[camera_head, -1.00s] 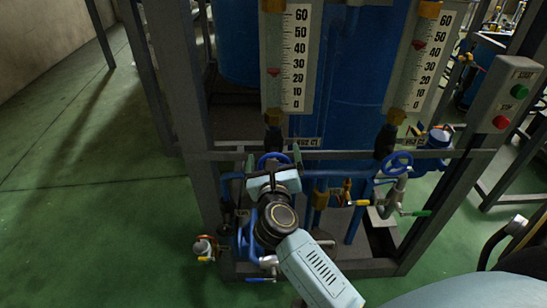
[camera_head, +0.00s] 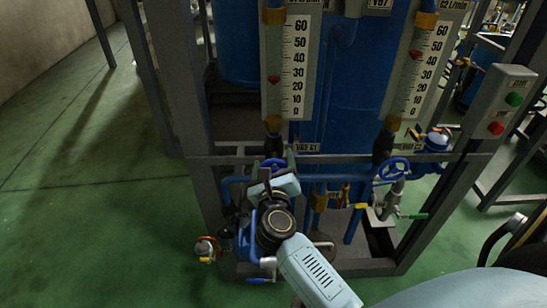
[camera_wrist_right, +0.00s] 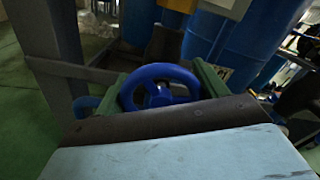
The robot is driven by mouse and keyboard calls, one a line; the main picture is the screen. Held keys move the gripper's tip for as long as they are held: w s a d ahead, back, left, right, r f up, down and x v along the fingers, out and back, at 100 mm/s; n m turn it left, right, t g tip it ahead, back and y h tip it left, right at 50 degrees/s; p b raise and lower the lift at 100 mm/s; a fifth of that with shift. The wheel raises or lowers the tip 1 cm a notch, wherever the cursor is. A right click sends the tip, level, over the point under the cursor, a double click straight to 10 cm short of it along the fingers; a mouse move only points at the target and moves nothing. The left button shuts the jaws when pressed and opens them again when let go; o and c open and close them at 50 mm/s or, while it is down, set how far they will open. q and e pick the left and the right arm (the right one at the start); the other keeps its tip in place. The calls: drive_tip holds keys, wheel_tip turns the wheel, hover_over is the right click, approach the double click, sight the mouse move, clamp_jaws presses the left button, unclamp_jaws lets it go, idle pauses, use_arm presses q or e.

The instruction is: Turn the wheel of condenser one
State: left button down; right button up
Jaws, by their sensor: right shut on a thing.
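A blue handwheel (camera_head: 275,161) sits low on the frame below the left flow meter. In the right wrist view this wheel (camera_wrist_right: 158,72) lies between two green fingers, its hub facing the camera. My right gripper (camera_head: 272,174) reaches up to it from below and is shut on it; its fingers (camera_wrist_right: 160,86) are on either side of the rim. In the head view the gripper hides the lower part of the wheel. My left gripper is not in view.
A second blue handwheel (camera_head: 395,168) is to the right, below the right flow meter (camera_head: 413,75). The left flow meter (camera_head: 290,70) stands above my gripper. Grey frame posts and a crossbar (camera_head: 340,158) surround the piping. A button box (camera_head: 503,105) is at right. Green floor at left is clear.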

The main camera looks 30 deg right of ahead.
idle(0.3)
drive_tip(key=o, duration=1)
drive_tip(key=shift+s, duration=0.1)
drive_tip(key=b+v, duration=0.1)
drive_tip(key=v, duration=1.2)
drive_tip(key=shift+a, duration=0.15)
drive_tip(key=shift+f, duration=0.1)
